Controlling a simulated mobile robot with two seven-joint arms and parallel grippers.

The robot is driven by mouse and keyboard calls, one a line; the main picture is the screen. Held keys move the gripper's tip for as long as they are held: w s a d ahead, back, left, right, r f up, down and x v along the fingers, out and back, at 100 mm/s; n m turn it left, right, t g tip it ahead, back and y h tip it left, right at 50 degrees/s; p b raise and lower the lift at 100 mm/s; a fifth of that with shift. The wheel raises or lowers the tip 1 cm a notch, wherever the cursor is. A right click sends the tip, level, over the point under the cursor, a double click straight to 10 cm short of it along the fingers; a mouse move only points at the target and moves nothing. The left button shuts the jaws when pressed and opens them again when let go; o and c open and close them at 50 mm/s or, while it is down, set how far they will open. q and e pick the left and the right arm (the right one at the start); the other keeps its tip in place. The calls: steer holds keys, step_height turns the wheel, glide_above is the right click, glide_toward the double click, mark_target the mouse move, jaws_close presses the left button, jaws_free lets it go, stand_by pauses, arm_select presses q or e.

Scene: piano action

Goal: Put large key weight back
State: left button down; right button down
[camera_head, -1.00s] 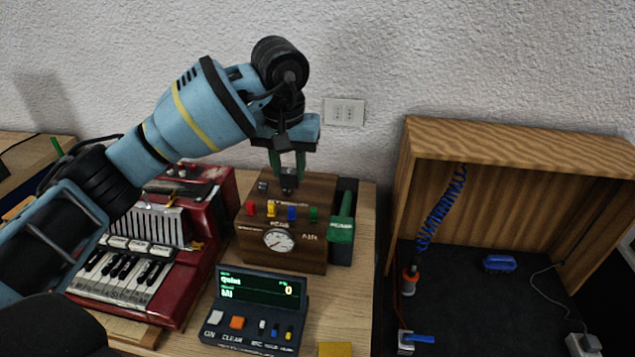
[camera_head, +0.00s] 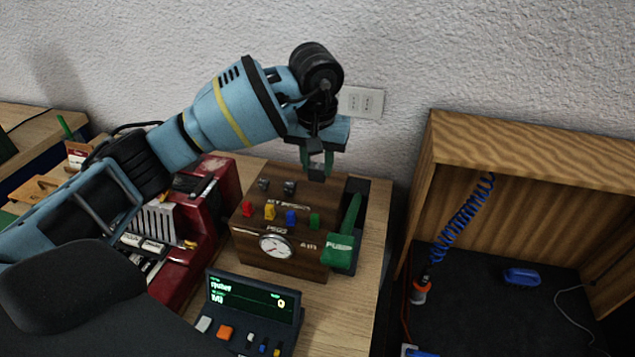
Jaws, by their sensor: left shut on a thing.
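My left gripper (camera_head: 317,166) is shut on a small dark grey block, which I take to be the large key weight (camera_head: 317,174). It holds the block over the right rear part of the wooden box (camera_head: 290,262). I cannot tell whether the block touches the box top. Two smaller dark weights, a left one (camera_head: 263,185) and a right one (camera_head: 289,187), stand on the box top to the left of the gripper. My right gripper is not in view.
The box has coloured tabs, a round dial (camera_head: 276,246) and a green pump lever (camera_head: 338,249) at its right. A display unit (camera_head: 252,301) stands in front. A red accordion-like instrument (camera_head: 180,286) lies left, partly behind my arm. An open wooden cabinet (camera_head: 530,140) stands right.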

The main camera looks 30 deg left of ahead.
mark_target(317, 178)
arm_select(q)
steer(key=shift+f, duration=0.6)
steer(key=shift+f, duration=0.1)
steer(key=shift+f, duration=1.8)
steer(key=shift+f, duration=0.15)
steer(key=c, duration=1.1)
jaws_free()
steer(key=shift+o, duration=0.2)
step_height(317, 178, up, 12)
steer(key=s, duration=0.1)
steer(key=shift+s+d, duration=0.15)
steer(key=shift+d, duration=0.15)
